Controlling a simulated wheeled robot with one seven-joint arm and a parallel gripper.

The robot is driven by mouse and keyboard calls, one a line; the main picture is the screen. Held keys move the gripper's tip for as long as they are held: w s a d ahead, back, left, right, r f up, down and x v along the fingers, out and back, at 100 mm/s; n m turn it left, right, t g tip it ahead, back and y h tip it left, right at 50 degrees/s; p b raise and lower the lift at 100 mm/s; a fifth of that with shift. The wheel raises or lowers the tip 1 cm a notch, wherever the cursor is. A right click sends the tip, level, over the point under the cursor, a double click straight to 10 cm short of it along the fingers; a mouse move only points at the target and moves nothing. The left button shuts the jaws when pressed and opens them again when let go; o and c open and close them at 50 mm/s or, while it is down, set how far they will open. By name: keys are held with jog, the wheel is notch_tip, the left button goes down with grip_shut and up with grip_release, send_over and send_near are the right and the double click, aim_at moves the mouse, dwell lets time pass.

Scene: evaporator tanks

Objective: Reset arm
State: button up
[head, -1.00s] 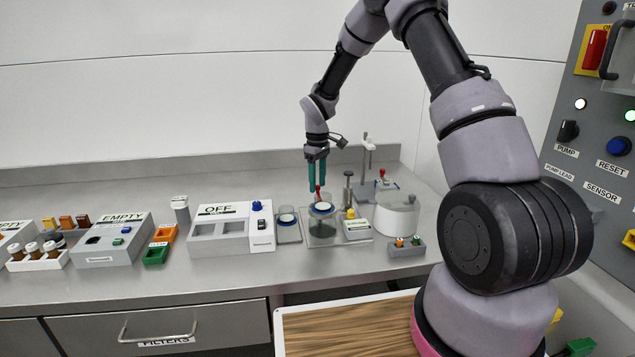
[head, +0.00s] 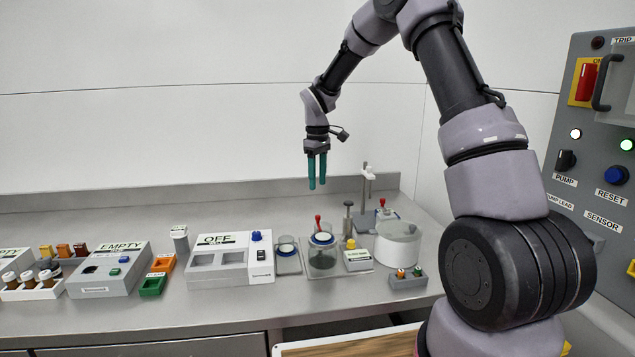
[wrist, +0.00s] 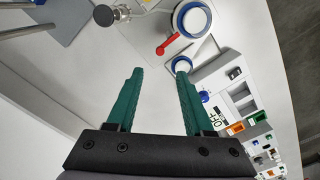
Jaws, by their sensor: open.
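My gripper (head: 316,171) has two teal fingers and hangs pointing down above the steel bench, near its back edge. In the wrist view my gripper (wrist: 160,95) is open with nothing between its fingers. Below it in the head view stands a glass tank (head: 322,258) with a blue-rimmed white lid and a red-knobbed handle (head: 318,222). The fingers are well clear of the handle. In the wrist view the red handle (wrist: 173,42) and the round lid (wrist: 192,18) lie beyond the fingertips.
A grey box marked OFF (head: 215,262), a box marked EMPTY (head: 108,270) and vials (head: 28,277) stand to the left. A clear round vessel (head: 398,243) and a stand (head: 367,195) are to the right. A control panel (head: 600,130) rises at far right.

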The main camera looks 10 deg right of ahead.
jog(key=s+d+r+m+t, duration=0.2)
jog(key=s+d+r+m, duration=0.1)
jog(key=s+r, duration=0.5)
jog(key=s+d+r+m+t, duration=0.1)
jog(key=s+d+r+m, duration=0.2)
jog(key=s+r, duration=0.5)
jog(key=s+d+r+m+t+y, duration=0.1)
jog(key=s+r+m+t, duration=0.1)
jog(key=s, duration=0.6)
jog(key=s+d+r+m+t+y, duration=0.1)
jog(key=s+r+m, duration=0.3)
jog(key=s, duration=0.5)
jog(key=shift+s+d+m+t, duration=0.2)
jog(key=shift+d+m+t, duration=0.4)
jog(key=shift+d+m, duration=0.1)
dwell(0.3)
